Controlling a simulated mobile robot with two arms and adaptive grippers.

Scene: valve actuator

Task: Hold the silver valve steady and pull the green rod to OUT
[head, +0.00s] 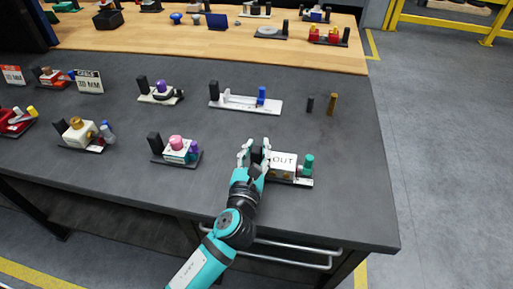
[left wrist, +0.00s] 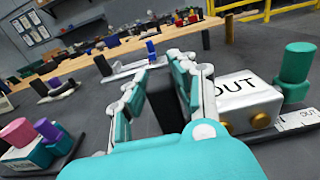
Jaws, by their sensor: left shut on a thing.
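The valve is a pale block (head: 283,165) marked OUT, on a dark base near the front right of the bench. It shows at the right in the left wrist view (left wrist: 245,100). A green rod (head: 308,164) stands upright at its right end, also in the left wrist view (left wrist: 297,65). A second OUT label lies by the rod's foot (left wrist: 302,117). My left gripper (head: 254,150) is at the valve's left end, its fingers on either side of a black post (left wrist: 168,105) and shut on it. The post's lower part is hidden. My right gripper is not in view.
A unit with a pink knob (head: 176,143) stands left of my gripper. A white plate with a blue post (head: 261,95) lies behind. Two small loose pegs (head: 332,104) stand at the back right. The bench right of the valve (head: 355,190) is clear up to its edge.

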